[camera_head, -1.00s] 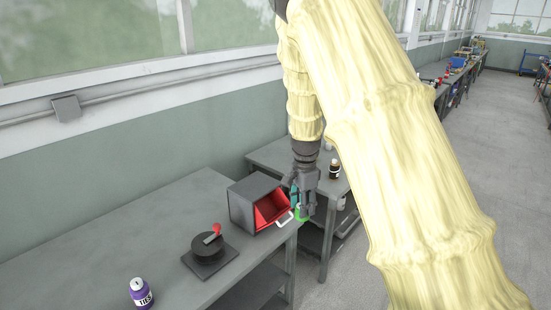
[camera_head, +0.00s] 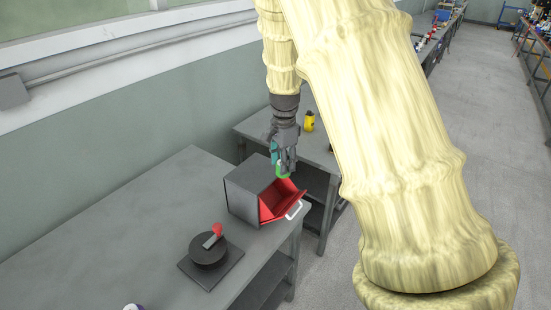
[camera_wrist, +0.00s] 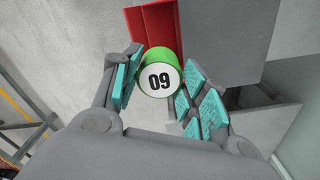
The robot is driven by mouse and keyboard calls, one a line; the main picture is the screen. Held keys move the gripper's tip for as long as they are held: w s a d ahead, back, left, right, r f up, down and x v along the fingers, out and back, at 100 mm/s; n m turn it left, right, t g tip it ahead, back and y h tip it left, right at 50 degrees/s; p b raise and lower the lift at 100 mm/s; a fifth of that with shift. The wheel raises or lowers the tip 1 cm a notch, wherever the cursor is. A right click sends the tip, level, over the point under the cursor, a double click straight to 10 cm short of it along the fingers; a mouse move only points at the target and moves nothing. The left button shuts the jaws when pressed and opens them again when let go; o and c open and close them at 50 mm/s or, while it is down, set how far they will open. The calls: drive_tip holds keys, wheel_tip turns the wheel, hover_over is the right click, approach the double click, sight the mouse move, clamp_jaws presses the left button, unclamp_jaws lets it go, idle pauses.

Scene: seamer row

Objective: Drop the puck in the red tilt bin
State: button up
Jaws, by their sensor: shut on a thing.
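The puck (camera_wrist: 159,80) is green with a white face marked "09" in the wrist view. My gripper (camera_wrist: 158,82) is shut on it, with teal pads on both sides. In the head view my gripper (camera_head: 281,168) hangs over the open front of the red tilt bin, and a bit of the green puck (camera_head: 283,170) shows between the fingers. The bin (camera_head: 247,188) is a dark grey box with a red tilted-out tray (camera_head: 279,205) and a white handle. In the wrist view the red tray (camera_wrist: 155,30) lies beyond the puck.
A black round device with a red knob (camera_head: 208,251) stands left of the bin on the grey bench (camera_head: 130,240). A second bench behind holds a yellow bottle (camera_head: 309,121). A grey wall runs along the left. The bench's left part is mostly clear.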

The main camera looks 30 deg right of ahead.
drive_tip(key=shift+s+d+f+b, duration=0.2)
drive_tip(key=shift+s+f+b, duration=0.35)
drive_tip(key=shift+s, duration=0.25)
drive_tip(key=w+f, duration=0.1)
drive_tip(key=f+b, duration=0.1)
drive_tip(key=w+f+b, duration=0.1)
drive_tip(key=shift+w+a+f, duration=0.15)
drive_tip(key=shift+w+f, duration=0.15)
drive_tip(key=shift+f, duration=0.1)
drive_tip(key=shift+f+b, duration=0.35)
drive_tip(key=shift+s+f, duration=0.15)
drive_tip(key=shift+s, duration=0.1)
drive_tip(key=shift+s+b, duration=0.45)
drive_tip(key=shift+b, duration=0.05)
drive_tip(key=shift+w+f, duration=0.3)
drive_tip(key=shift+w, duration=0.2)
drive_tip(key=o, duration=1.1)
drive_tip(key=shift+s+r, duration=0.2)
drive_tip(key=shift+s, duration=0.15)
drive_tip(key=shift+c, duration=0.2)
drive_tip(key=shift+o, duration=0.3)
drive_tip(key=shift+w+f, duration=0.1)
drive_tip(key=shift+w, duration=0.1)
drive_tip(key=shift+s+r, duration=0.1)
drive_tip(key=shift+r, duration=0.45)
wheel_tip(320, 180, up, 11)
drive_tip(key=shift+f, duration=0.1)
